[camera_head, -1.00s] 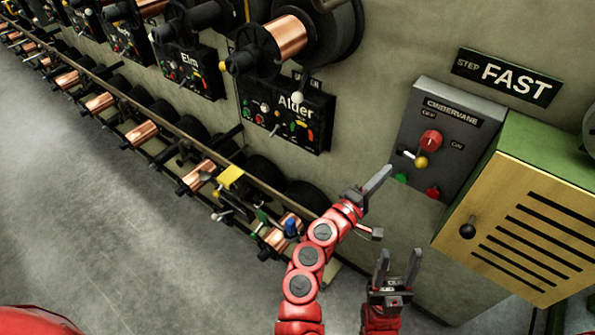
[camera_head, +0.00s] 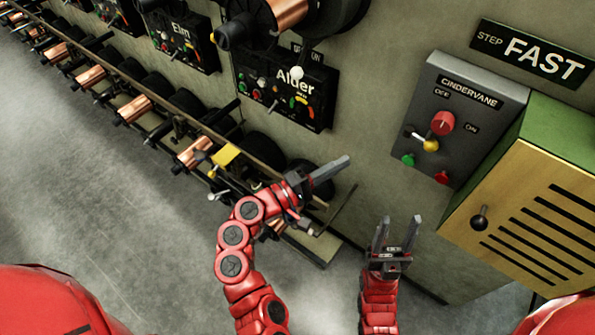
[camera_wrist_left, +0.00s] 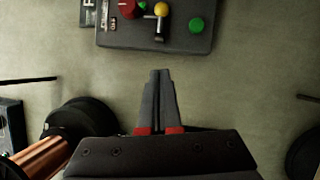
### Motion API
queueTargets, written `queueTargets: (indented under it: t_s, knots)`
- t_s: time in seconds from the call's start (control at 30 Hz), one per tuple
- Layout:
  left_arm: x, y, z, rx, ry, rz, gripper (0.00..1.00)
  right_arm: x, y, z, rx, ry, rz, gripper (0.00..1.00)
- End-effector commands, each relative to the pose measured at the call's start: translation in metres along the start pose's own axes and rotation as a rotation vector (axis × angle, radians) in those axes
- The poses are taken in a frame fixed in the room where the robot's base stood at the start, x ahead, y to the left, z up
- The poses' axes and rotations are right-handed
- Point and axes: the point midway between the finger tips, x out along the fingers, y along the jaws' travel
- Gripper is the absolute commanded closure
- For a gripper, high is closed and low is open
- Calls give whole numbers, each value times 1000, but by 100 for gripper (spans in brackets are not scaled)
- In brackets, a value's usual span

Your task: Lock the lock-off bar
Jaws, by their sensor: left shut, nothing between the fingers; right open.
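The grey CINDERVANE box (camera_head: 478,88) is on the wall at the right, with OFF and ON labels. It carries a red knob (camera_head: 442,122) and, just below, a yellow ball (camera_head: 431,145) beside a short bar with a pale end (camera_head: 415,137); I cannot tell which part is the lock-off bar. In the left wrist view, the yellow ball (camera_wrist_left: 161,8) and a short dark-tipped bar (camera_wrist_left: 159,37) show at the top. My left gripper (camera_head: 343,163) is shut and empty, left of and below the box, apart from it. My right gripper (camera_head: 397,222) is open and empty below the box.
A green button (camera_head: 408,160) and a red button (camera_head: 442,177) sit low on the box. A yellow-fronted slotted cabinet (camera_head: 530,220) projects at right. The Alder panel (camera_head: 283,92) and copper spools line the wall at left. The floor (camera_head: 90,210) is clear.

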Motion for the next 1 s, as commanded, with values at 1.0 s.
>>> queueTargets:
  t_s: [1.0]
  knots:
    - [-61,-71,-103,58,450,-137,100,-10,0,2,0,0,0,50]
